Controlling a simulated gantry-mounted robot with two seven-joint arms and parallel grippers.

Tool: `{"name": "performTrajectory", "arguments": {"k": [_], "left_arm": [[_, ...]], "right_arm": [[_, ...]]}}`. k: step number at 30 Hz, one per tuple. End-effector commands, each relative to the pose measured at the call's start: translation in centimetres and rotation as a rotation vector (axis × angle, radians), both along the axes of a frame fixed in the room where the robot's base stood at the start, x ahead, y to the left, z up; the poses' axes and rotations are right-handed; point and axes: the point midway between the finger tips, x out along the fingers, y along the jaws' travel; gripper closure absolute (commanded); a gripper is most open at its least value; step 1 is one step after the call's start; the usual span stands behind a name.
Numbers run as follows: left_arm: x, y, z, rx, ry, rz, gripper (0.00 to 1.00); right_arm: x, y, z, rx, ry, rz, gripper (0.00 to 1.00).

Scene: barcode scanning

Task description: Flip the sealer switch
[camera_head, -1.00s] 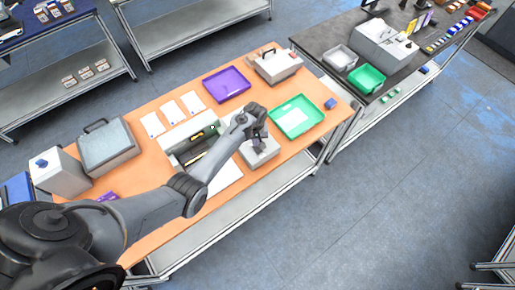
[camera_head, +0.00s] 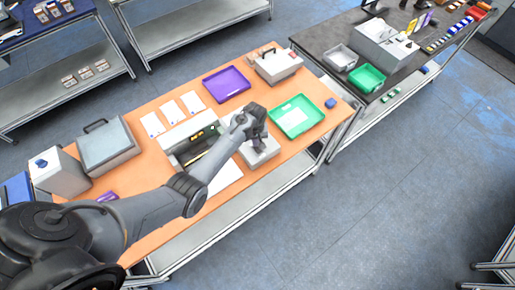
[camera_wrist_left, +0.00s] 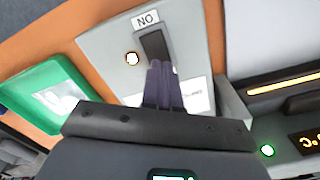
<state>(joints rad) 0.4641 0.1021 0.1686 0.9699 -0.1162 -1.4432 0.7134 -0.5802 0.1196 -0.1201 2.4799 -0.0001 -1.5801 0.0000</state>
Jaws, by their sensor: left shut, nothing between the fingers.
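The switch box (camera_head: 263,157) is a light grey box on the orange table, partly covered by my left gripper. In the left wrist view, its black rocker switch (camera_wrist_left: 154,45) sits below a label that reads "NO" in this view, beside a lit round lamp (camera_wrist_left: 132,58). My left gripper (camera_head: 259,148) is over the box. In the wrist view its shut, empty fingers (camera_wrist_left: 160,68) are at the near end of the rocker; I cannot tell whether they touch it. The sealer (camera_head: 187,136) stands left of the box, with a glowing orange strip (camera_wrist_left: 285,84).
A green tray (camera_head: 297,116) lies right of the switch box. A purple tray (camera_head: 227,84) and white sheets lie behind. A grey case (camera_head: 107,146) stands at the left of the table. A white sheet (camera_head: 226,175) lies in front of the sealer.

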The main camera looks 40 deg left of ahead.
Motion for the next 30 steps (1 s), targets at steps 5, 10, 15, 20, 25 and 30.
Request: {"name": "performTrajectory", "arguments": {"k": [5, 10, 15, 20, 25, 30], "left_arm": [[0.0, 0.0, -0.3, 0.0, 0.0, 0.0, 1.0], [0.0, 0.0, -0.6, 0.0, 0.0, 0.0, 1.0], [0.0, 0.0, -0.8, 0.0, 0.0, 0.0, 1.0], [0.0, 0.0, -1.1, 0.0, 0.0, 0.0, 1.0], [0.0, 0.0, -1.3, 0.0, 0.0, 0.0, 1.0], [0.0, 0.0, -1.6, 0.0, 0.0, 0.0, 1.0]], "right_arm": [[0.0, -0.1, -0.3, -0.005, 0.0, 0.004, 0.57], [0.0, -0.1, -0.4, -0.005, 0.0, 0.004, 0.57], [0.0, -0.1, -0.6, -0.005, 0.0, 0.004, 0.57], [0.0, -0.1, -0.7, -0.002, 0.0, 0.001, 0.57], [0.0, 0.0, -0.9, 0.001, 0.0, -0.001, 0.57], [0.0, 0.1, -1.1, 0.004, 0.0, -0.003, 0.57]]}}
